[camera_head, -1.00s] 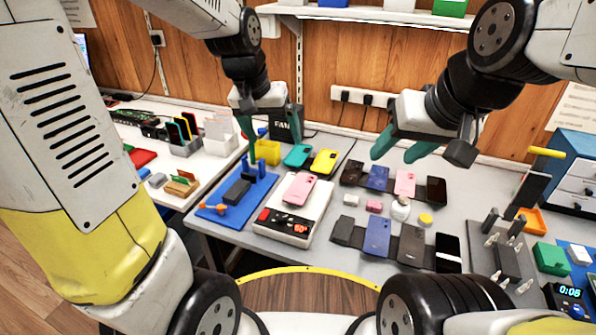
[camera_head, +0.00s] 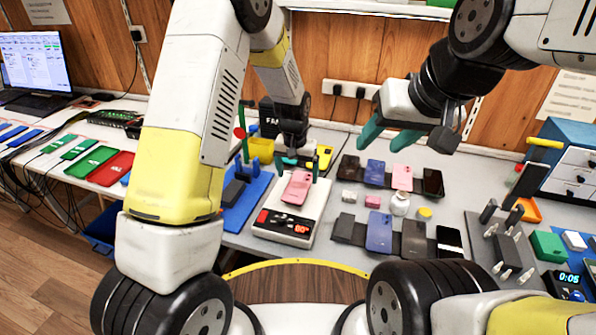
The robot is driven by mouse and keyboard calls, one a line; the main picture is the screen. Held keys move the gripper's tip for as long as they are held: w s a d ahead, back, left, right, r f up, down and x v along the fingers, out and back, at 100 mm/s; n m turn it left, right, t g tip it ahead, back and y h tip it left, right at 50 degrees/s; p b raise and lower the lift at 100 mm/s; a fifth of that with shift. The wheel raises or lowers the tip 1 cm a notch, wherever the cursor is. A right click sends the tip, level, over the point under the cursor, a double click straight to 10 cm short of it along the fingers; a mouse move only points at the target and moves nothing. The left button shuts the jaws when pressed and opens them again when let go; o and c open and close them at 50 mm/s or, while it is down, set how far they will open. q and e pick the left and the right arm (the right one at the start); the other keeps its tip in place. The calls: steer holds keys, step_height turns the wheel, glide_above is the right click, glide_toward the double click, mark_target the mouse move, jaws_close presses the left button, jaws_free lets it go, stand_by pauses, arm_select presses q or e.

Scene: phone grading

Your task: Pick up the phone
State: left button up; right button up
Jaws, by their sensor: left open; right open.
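Several phones lie on the grey table. A pink phone (camera_head: 298,188) lies on the white device with a red display (camera_head: 290,226). My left gripper (camera_head: 300,166) points down just behind and above this pink phone, with its green fingertips apart on either side of the phone's far end; I cannot tell whether they touch it. My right gripper (camera_head: 388,137) is open and empty, held above the back of the table, over the rear row of phones. That row holds a blue phone (camera_head: 375,172), a pink phone (camera_head: 402,177) and a dark phone (camera_head: 432,182).
A front row holds a blue phone (camera_head: 379,231) and a black phone (camera_head: 449,242). A white bottle (camera_head: 400,203) and a yellow round item (camera_head: 424,213) stand between the rows. A blue mat (camera_head: 240,211) lies left of the device.

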mark_target(298, 186)
arm_select(q)
step_height(298, 186, down, 4)
steer(key=shift+w+d+r, duration=0.1)
steer(key=shift+w+r, duration=0.05)
steer(key=c, duration=1.7)
steer(key=shift+c, duration=0.2)
steer(key=shift+r, duration=0.1)
